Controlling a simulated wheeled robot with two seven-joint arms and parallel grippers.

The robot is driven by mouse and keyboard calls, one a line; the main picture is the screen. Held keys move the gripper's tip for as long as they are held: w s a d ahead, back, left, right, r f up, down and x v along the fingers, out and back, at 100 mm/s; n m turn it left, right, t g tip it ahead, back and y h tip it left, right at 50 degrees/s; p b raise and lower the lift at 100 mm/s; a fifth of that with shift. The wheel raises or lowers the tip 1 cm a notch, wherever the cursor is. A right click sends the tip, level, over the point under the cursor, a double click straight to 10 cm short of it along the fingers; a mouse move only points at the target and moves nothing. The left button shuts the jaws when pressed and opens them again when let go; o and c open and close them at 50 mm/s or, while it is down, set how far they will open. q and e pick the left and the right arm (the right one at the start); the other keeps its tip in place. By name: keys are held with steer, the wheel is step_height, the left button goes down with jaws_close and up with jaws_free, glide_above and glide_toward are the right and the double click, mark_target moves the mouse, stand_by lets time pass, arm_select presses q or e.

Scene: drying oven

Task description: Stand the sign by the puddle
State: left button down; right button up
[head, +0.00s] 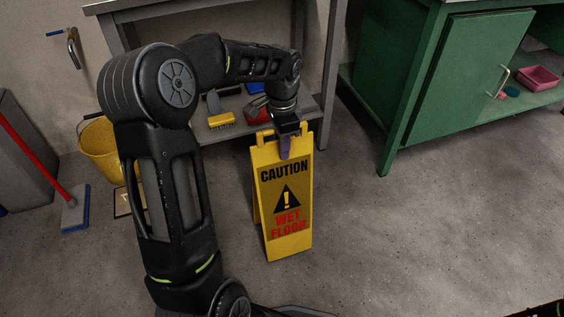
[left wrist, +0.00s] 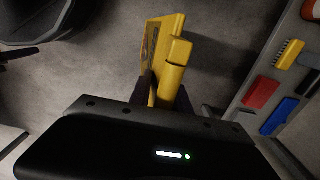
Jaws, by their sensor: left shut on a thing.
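The yellow caution wet-floor sign (head: 284,205) is upright in the middle of the head view, its printed face toward me. In the left wrist view the sign's yellow top (left wrist: 175,65) runs between the fingers. My left gripper (head: 284,145) is shut on the sign's top edge from above. It also shows in the left wrist view (left wrist: 168,95). Whether the sign's feet touch the floor I cannot tell. No puddle can be made out in either view. My right gripper is not in view; only a dark piece shows at the bottom right corner.
A grey bench (head: 215,133) with brushes on its low shelf stands behind the sign. A yellow bucket (head: 99,150) and a red-handled broom (head: 76,208) are at left. A green cabinet (head: 455,75) stands at right. The floor (head: 430,240) at front right is clear.

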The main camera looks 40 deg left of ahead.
arm_select(q)
step_height(320, 180, down, 5)
steer(key=shift+r+b, duration=0.1)
steer(key=shift+b, duration=0.9)
steer(key=c, duration=1.2)
jaws_free()
steer(key=shift+f, duration=0.2)
step_height(320, 180, up, 12)
steer(key=p, duration=0.4)
steer(key=shift+r, duration=0.15)
